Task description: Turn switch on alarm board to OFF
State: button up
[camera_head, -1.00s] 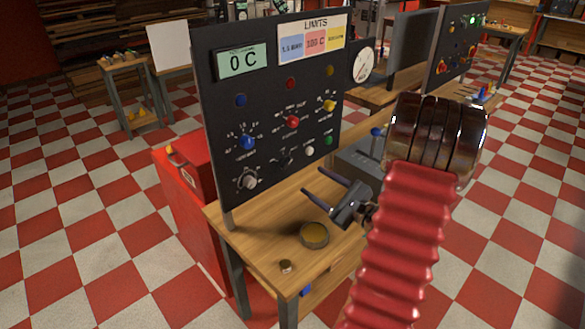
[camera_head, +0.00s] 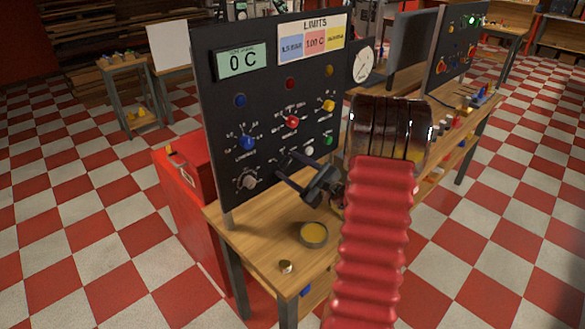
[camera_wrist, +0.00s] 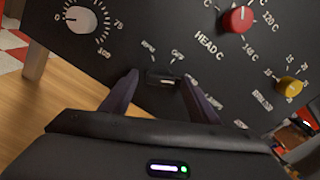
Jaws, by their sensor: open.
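The dark upright board (camera_head: 265,110) stands on the wooden bench, facing me. It has a "0 C" display, a LIMITS sign, coloured lamps and several knobs. In the wrist view a small black switch (camera_wrist: 163,79) sits low on the board with two small labels above it, too blurred to read surely. My gripper (camera_head: 290,168) is open in front of the board's lower part. In the wrist view its fingertips (camera_wrist: 160,77) lie either side of the switch; contact cannot be told. In the head view the gripper partly covers the switch area.
A white-grey knob (camera_wrist: 81,19), a red knob (camera_wrist: 238,19) and a yellow knob (camera_wrist: 291,87) surround the switch. A round yellow dish (camera_head: 313,234) and a small brass piece (camera_head: 286,266) lie on the bench (camera_head: 262,225). A second board (camera_head: 456,50) stands behind right.

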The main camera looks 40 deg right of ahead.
jog(key=shift+c, duration=0.2)
jog(key=c, duration=1)
jog(key=shift+n, duration=0.4)
jog(key=n, duration=0.5)
jog(key=shift+a+f, duration=0.1)
jog(key=n, duration=0.6)
jog(key=shift+a+f, duration=0.1)
